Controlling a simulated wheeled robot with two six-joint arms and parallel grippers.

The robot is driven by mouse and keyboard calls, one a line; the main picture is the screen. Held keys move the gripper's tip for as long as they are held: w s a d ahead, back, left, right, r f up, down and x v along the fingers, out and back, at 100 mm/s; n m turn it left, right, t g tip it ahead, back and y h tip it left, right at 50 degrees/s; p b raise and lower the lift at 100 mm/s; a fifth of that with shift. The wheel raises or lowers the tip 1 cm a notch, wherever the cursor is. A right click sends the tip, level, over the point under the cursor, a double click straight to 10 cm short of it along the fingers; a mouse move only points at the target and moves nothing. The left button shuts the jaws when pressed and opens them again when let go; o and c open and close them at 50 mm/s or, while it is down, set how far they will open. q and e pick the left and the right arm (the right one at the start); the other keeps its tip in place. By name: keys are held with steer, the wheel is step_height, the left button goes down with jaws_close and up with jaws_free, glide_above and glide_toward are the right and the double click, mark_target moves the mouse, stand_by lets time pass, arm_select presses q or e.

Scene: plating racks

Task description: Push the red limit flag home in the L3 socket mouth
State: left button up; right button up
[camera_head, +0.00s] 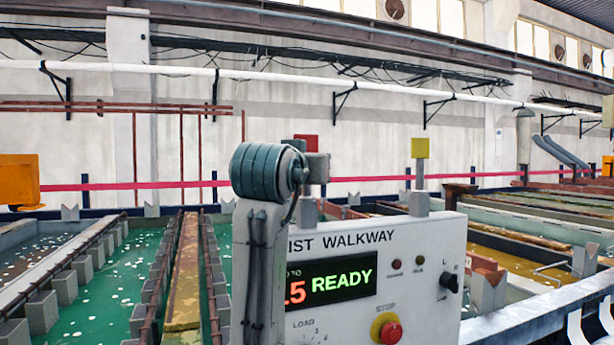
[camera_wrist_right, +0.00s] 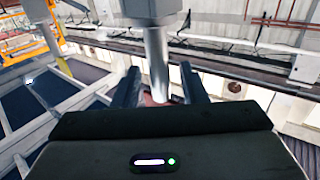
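The red limit flag (camera_head: 306,143) shows above the control panel in the head view, its lower part hidden by a grey block and my arm. Below it is a grey upright block (camera_head: 308,212), perhaps its socket; the L3 label and the flag's seating cannot be seen. In the right wrist view, my right gripper (camera_wrist_right: 160,88) has its two dark fingers apart. A grey rod (camera_wrist_right: 155,55) comes down between them, and a small reddish patch (camera_wrist_right: 150,100), possibly the flag, shows at its foot. I see no finger touching it. My left gripper is not in view.
The white control panel (camera_head: 430,245) reads READY and has a red stop button (camera_head: 391,332). A yellow flag (camera_head: 420,148) stands on a stem to the right. Green tanks (camera_head: 100,295) lie left, an amber tank (camera_head: 515,255) right. My arm covers the panel's left edge.

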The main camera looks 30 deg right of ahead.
steer(key=shift+a, duration=0.15)
steer(key=shift+c, duration=0.2)
steer(key=shift+s+a+r, duration=0.1)
steer(key=c, duration=0.8)
jaws_close()
